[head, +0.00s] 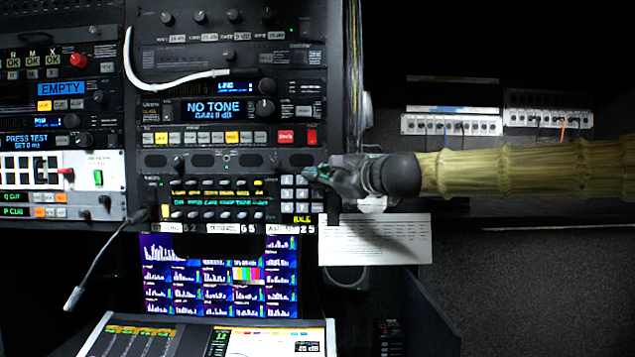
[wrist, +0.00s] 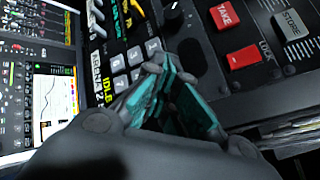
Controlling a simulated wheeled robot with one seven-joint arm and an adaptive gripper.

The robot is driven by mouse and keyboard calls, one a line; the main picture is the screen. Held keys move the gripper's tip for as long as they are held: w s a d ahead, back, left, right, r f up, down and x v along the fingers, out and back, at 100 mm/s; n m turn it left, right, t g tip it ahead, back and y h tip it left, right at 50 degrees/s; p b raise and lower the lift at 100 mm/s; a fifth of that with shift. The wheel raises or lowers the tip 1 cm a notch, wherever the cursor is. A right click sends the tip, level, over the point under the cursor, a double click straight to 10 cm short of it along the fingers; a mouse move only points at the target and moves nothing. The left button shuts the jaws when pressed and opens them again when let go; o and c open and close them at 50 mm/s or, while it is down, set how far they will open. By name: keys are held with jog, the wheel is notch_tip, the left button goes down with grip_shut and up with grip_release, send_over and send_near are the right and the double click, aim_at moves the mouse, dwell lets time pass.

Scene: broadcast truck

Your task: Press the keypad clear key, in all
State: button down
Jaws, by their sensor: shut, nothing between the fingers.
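The keypad (head: 288,194) is a small block of pale grey keys at the lower right of the rack panel, above a yellow IDLE readout (head: 302,218). In the wrist view its keys (wrist: 120,65) show just left of my fingertips, with the IDLE readout (wrist: 107,90) beside them. I cannot read the key legends, so I cannot tell which is the clear key. My gripper (head: 312,173) is shut and empty at the keypad's upper right, its teal-padded fingers (wrist: 164,66) covering some keys. I cannot tell whether the tips touch a key.
A red TAKE button (head: 286,137) and another red switch (head: 312,136) sit above the keypad. A black knob (wrist: 175,16) is close to my fingers. A white paper sheet (head: 375,240) hangs below my wrist. Screens (head: 220,274) lie below the panel.

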jog(key=shift+s+b, duration=0.5)
jog(key=shift+s, duration=2)
